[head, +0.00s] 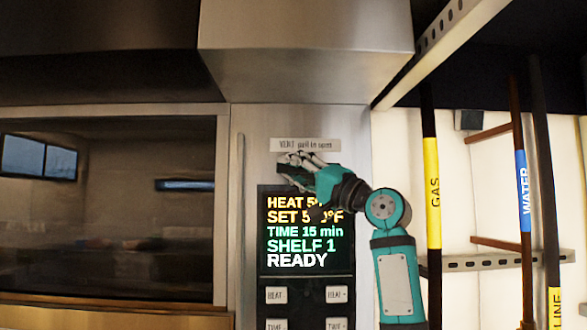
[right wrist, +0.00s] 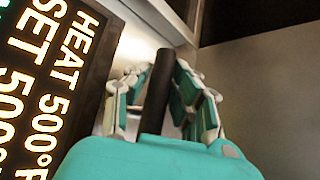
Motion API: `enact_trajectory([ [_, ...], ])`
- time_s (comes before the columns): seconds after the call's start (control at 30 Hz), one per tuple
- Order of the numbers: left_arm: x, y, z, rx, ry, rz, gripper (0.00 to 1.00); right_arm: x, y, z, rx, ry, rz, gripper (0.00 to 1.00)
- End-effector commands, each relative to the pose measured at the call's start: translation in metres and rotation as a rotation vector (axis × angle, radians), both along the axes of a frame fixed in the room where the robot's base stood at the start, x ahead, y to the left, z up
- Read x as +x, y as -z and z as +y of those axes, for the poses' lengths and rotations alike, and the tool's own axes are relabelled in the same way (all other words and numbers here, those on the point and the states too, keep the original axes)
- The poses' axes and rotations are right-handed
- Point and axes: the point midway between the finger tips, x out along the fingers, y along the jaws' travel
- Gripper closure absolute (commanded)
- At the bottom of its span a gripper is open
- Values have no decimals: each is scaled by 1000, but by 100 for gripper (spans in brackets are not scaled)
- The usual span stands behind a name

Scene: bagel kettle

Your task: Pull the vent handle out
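The vent handle (right wrist: 158,85) is a dark rod in the right wrist view. It stands between the two fingers of my right gripper (right wrist: 160,92). The fingers are spread on either side of it, with a gap on the left; on the right I cannot tell whether finger and handle touch. In the head view my right gripper (head: 298,167) is at the oven's front panel, just below the vent label (head: 305,145) and over the top of the display (head: 306,247). There the gripper hides the handle. My left gripper is not in view.
The oven's glass window (head: 110,230) is on the left, with a vertical bar (head: 240,200) beside it. A metal hood (head: 305,60) juts out above. Buttons (head: 336,295) sit below the display. Gas (head: 432,190) and water (head: 522,185) pipes stand on the right.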

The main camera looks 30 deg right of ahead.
Motion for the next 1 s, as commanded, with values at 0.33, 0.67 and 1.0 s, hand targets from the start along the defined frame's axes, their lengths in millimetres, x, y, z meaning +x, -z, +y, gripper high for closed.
enact_trajectory([
  [0.33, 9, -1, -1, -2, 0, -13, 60, 0, 1, 0, -2, 1, 3, 100],
  [0.67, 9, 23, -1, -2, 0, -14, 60, -25, 6, 13, -7, 1, -4, 100],
  [1.0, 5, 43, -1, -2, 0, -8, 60, -66, 3, 33, -6, 0, 5, 100],
])
